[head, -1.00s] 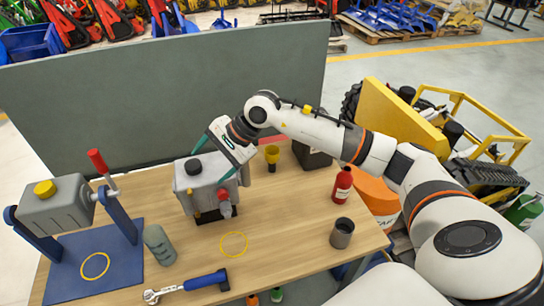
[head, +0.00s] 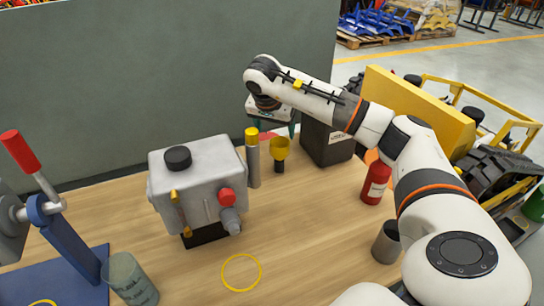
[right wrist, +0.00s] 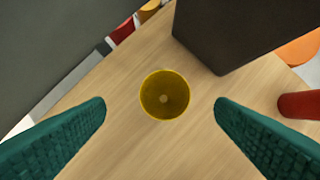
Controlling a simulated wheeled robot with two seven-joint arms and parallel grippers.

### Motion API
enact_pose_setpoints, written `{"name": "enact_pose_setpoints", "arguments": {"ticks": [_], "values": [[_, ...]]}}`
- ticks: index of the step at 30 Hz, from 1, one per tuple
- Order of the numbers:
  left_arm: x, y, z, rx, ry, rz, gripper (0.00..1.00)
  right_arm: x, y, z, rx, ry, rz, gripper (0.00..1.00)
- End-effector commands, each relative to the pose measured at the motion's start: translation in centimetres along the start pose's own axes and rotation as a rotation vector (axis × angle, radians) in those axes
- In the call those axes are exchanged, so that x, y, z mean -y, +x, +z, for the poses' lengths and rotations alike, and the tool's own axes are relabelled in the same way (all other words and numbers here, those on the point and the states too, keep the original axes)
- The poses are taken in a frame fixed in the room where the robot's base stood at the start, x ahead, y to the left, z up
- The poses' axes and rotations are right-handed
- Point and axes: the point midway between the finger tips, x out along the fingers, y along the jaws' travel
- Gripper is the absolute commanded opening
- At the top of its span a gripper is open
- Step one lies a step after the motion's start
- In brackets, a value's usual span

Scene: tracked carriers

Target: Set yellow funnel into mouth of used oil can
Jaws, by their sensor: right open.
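The yellow funnel (head: 280,150) stands upright on the wooden table, wide mouth up. My right gripper (head: 272,128) is above and behind it in the head view, open and empty. In the right wrist view the funnel (right wrist: 164,95) shows from above, between the two spread teal fingers and touching neither. A dark can (head: 326,146), seemingly the used oil can, stands just right of the funnel. Its top is partly behind my right arm, and I cannot make out its mouth. It also shows in the right wrist view (right wrist: 235,32). My left gripper is not in view.
A grey cylinder with a yellow cap (head: 253,160) stands close left of the funnel. A grey gearbox-like unit (head: 195,185) is further left. A red bottle (head: 376,184) and a grey cup (head: 386,243) are to the right. A tall grey panel (head: 150,80) stands behind the table.

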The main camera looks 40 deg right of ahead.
Motion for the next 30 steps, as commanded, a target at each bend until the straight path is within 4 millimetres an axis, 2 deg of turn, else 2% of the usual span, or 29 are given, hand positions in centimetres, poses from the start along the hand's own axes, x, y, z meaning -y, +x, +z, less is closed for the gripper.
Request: {"name": "enact_pose_setpoints", "arguments": {"ticks": [6, 9, 17, 24, 30], "values": [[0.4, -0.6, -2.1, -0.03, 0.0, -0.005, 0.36, 0.2, 3.7, -0.1, -0.002, 0.0, -0.008, 0.78], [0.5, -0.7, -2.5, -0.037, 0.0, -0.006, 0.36, 0.1, 5.2, -0.1, -0.002, 0.0, -0.006, 0.78], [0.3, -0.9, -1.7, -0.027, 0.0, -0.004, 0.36, 0.2, 7.2, -0.4, -0.002, -0.002, -0.004, 0.78], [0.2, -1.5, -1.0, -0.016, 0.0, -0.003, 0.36, 0.3, 10.7, -1.1, -0.003, 0.0, -0.003, 0.78], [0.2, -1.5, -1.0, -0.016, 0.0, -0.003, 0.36, 0.3, 11.6, -1.0, 0.0, 0.0, -0.001, 0.78]]}}
